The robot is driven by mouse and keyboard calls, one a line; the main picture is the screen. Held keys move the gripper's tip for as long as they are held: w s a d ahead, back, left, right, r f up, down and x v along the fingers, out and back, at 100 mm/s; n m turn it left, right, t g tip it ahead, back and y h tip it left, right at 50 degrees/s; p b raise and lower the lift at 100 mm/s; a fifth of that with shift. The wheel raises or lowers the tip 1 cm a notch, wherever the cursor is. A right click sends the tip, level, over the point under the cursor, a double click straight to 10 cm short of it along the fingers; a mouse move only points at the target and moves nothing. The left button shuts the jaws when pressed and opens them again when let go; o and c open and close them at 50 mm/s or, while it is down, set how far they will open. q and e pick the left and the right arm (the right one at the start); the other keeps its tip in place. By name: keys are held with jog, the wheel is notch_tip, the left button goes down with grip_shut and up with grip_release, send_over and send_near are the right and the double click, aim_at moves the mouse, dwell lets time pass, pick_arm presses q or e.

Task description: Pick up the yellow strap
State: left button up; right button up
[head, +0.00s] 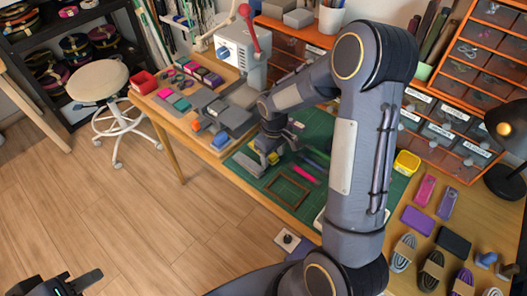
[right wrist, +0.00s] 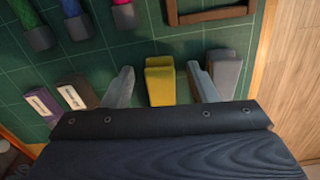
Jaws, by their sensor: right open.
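The yellow strap end (right wrist: 160,82) shows in the right wrist view as a short yellow block over the green mat. My right gripper (right wrist: 160,68) is open, with one grey finger on each side of the yellow piece and a gap on both sides. In the head view my right gripper (head: 269,148) is low over the green mat, and a bit of yellow (head: 273,158) shows beside it. My arm partly hides this spot. My left gripper (head: 75,283) is at the bottom left corner, over the floor and far from the strap; its jaw state is unclear.
A grey block (right wrist: 224,72) stands right beside the right finger. Purple (right wrist: 42,103) and dark labelled pieces (right wrist: 76,90) lie to the left. A brown frame (head: 288,190) lies on the mat (head: 320,132). A yellow box (head: 406,163) and drawers (head: 440,130) are at the right.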

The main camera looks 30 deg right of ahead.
jog(key=c, duration=1)
jog(key=shift+c, duration=0.2)
